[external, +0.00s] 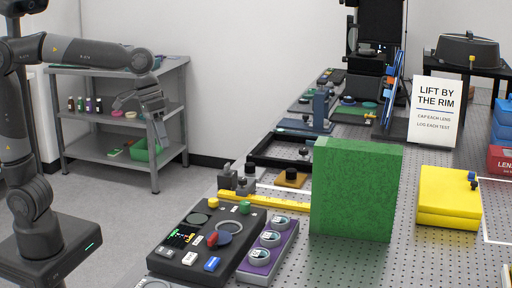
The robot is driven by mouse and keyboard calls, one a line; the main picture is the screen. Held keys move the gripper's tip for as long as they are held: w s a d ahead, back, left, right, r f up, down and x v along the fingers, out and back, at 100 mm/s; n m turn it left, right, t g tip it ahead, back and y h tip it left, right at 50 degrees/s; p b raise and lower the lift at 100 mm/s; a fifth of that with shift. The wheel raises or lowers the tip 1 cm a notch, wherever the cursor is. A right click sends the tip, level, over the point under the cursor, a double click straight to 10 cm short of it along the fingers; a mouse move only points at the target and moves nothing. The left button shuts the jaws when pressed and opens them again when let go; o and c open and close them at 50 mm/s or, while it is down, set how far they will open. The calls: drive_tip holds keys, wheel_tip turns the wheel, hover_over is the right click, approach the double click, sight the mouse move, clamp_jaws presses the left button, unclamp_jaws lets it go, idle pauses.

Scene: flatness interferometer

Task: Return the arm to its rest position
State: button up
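My gripper (160,132) hangs at the end of my bent arm at the left, pointing down. It is in front of the grey shelf unit in the picture and clear of the bench. I see nothing held in it, but it is small and I cannot make out whether its fingers are apart. My arm (95,52) reaches rightward from my column, with the forearm roughly level and the wrist turned down.
A perforated bench (410,262) fills the right. Floor between shelf (118,143) and bench is clear.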

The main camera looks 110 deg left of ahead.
drive_tip(key=s+d+f+m+t, duration=0.1)
drive_tip(key=s+d+f+m, duration=0.2)
drive_tip(key=s+d, duration=0.4)
drive_tip(key=s+d+f+m+t, duration=0.1)
drive_tip(key=s+d+f+m, duration=0.1)
drive_tip(key=s+d+m, duration=0.3)
drive_tip(key=s+d, duration=0.2)
drive_tip(key=d, duration=0.2)
drive_tip(key=shift+s+d+f+m+y, duration=0.3)
drive_tip(key=shift+d+f+m, duration=0.1)
